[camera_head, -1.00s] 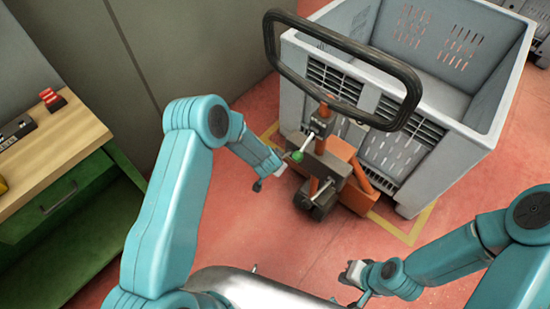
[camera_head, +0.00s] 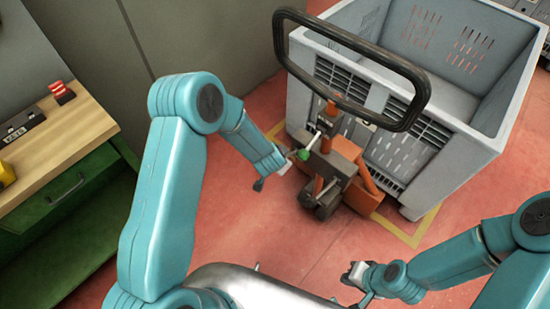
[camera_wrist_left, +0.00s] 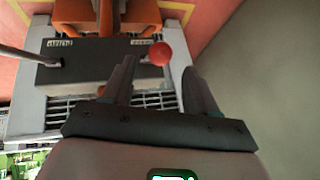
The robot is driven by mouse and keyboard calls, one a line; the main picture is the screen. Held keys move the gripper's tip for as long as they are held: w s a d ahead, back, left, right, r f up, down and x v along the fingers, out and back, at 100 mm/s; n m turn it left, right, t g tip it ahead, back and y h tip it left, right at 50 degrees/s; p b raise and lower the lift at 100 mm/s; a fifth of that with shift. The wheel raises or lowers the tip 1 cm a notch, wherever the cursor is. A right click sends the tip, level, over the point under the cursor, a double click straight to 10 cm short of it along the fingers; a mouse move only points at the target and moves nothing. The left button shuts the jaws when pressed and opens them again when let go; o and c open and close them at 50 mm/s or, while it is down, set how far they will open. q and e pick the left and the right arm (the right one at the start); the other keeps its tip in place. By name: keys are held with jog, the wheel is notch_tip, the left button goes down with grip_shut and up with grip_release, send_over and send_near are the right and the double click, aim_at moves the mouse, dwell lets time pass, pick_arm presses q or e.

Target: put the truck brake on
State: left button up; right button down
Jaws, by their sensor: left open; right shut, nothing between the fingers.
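The truck is an orange and dark-grey hand truck with a large black loop handle (camera_head: 352,50), in front of the grey crate. Its dark block (camera_head: 331,165) carries a lever with a green knob (camera_head: 303,154). In the left wrist view the dark block (camera_wrist_left: 95,68) carries a red knob (camera_wrist_left: 159,53) and, at the left, a thin grey rod (camera_wrist_left: 25,54). My left gripper (camera_head: 286,167) is beside the block, close to the green knob. In its wrist view its open fingers (camera_wrist_left: 160,84) are spread with the red knob just beyond their tips, roughly between them. My right gripper (camera_head: 350,277) is shut and empty, low over the floor.
A large grey crate (camera_head: 400,150) stands behind the truck, inside yellow floor lines. A wooden-topped green bench (camera_head: 75,140) is at the left, with a red item (camera_head: 61,92) on it. Red floor lies clear between the bench and my right gripper.

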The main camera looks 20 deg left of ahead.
pick_arm(q)
jog(key=v, duration=0.9)
jog(key=shift+r+p, duration=0.2)
jog(key=shift+p, duration=0.1)
jog(key=s+f+g+h, duration=0.1)
jog(key=s+f+g, duration=0.2)
jog(key=s+f, duration=0.7)
jog(key=s+d+n+g+h, duration=0.3)
jog(key=s+d+n, duration=0.3)
jog(key=s, duration=0.5)
jog(key=shift+f+h, duration=0.45)
jog(key=shift+h, duration=0.05)
jog(key=shift+w, duration=0.1)
